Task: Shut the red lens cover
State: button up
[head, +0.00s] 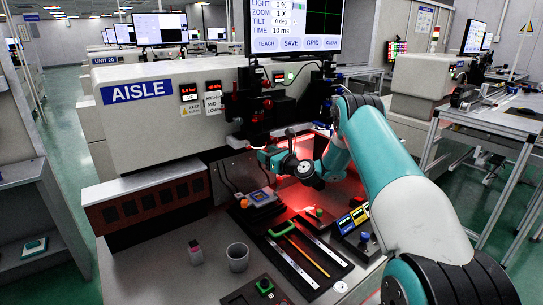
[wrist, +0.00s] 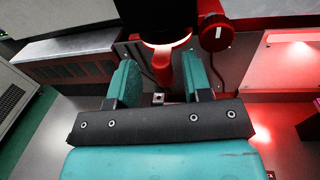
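A black lens barrel (wrist: 157,15) hangs at the top of the wrist view, with a glowing red-white ring (wrist: 167,42) at its lower end. A dark red round cap (wrist: 214,33) with a small white mark sits beside the barrel on the right; it looks like the lens cover, swung off to the side. A red piece (wrist: 162,68) shows below the ring, between my fingers; I cannot tell whether it belongs to the cover. My gripper (wrist: 158,80) is open, its teal fingers on either side of that piece with gaps visible. In the head view my gripper (head: 268,158) is under the camera column, small and partly hidden.
A monitor (head: 293,25) stands above the machine. On the bench are a grey cup (head: 237,257), a small pink-topped bottle (head: 195,252), a blue device (head: 262,198) and rails (head: 292,268). A cable runs beside the red cap. The bench's front left is mostly free.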

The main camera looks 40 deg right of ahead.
jog(key=s+d+b, duration=0.1)
jog(key=s+b, duration=1.1)
jog(key=s, duration=0.5)
jog(key=shift+s+d, duration=0.15)
jog(key=shift+d, duration=0.2)
